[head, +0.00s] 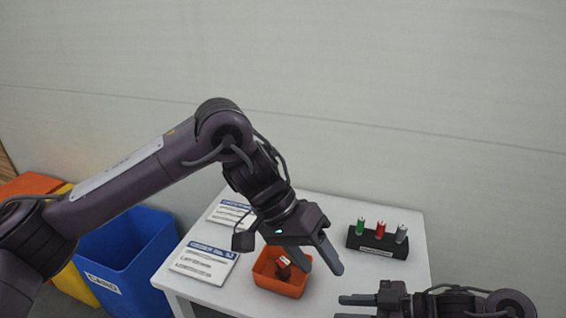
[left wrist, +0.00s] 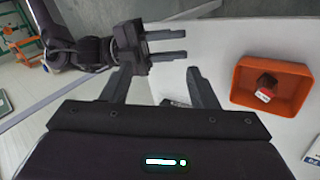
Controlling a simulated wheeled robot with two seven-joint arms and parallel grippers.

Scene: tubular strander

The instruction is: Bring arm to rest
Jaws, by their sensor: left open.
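My left gripper (head: 321,268) is open and empty above the white table, pointing down beside the orange bin. In the left wrist view its two fingers (left wrist: 162,76) stand wide apart with nothing between them. My right gripper (head: 352,307) shows at the bottom of the head view, low at the table's front. It also shows in the left wrist view (left wrist: 184,45), with two parallel fingers apart and nothing between them. The orange bin (head: 263,281) holds a small dark and red item with a white label (head: 284,266), partly hidden by my left gripper in the head view.
A black holder (head: 372,247) with green, red and grey-white cylinders stands on the white table (head: 335,208), right of the bin. Two printed sheets lie left of it; one is the nearer sheet (head: 203,262). Blue (head: 125,262), yellow and orange containers stand on the floor at left.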

